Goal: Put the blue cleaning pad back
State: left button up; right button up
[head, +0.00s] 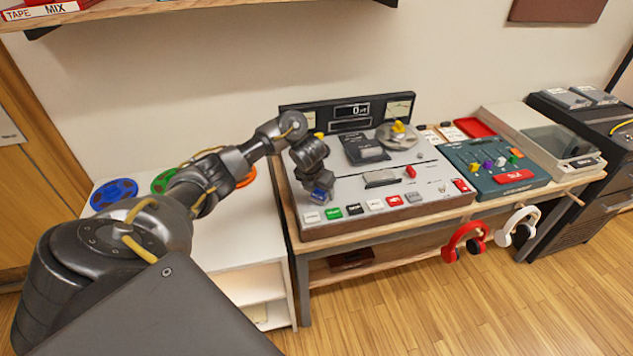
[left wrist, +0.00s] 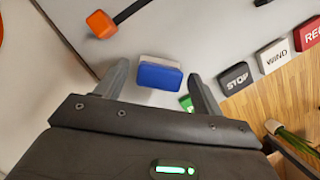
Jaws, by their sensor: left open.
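The blue cleaning pad (left wrist: 160,76), blue with a whitish layer along one side, appears over the console's grey top in the left wrist view. In the head view a bit of its blue (head: 320,196) shows under my left gripper, at the left front of the tape console (head: 345,190), just behind the button row. My left gripper (head: 317,186) points down there. In the left wrist view its fingers (left wrist: 159,80) are open, with the pad between and just beyond the tips. I cannot tell whether they touch it. My right gripper is out of view.
A row of buttons (head: 376,205) lines the console's front. A dark green slider panel (head: 495,162) stands to the right. Red headphones (head: 466,241) and white headphones (head: 517,227) hang at the front edge. A white side table (head: 225,235) with coloured reels stands left.

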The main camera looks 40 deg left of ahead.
pick_arm(q)
jog(key=p+v, duration=0.5)
jog(key=v, duration=0.6)
jog(key=shift+s+r, duration=0.15)
jog(key=shift+r, duration=0.2)
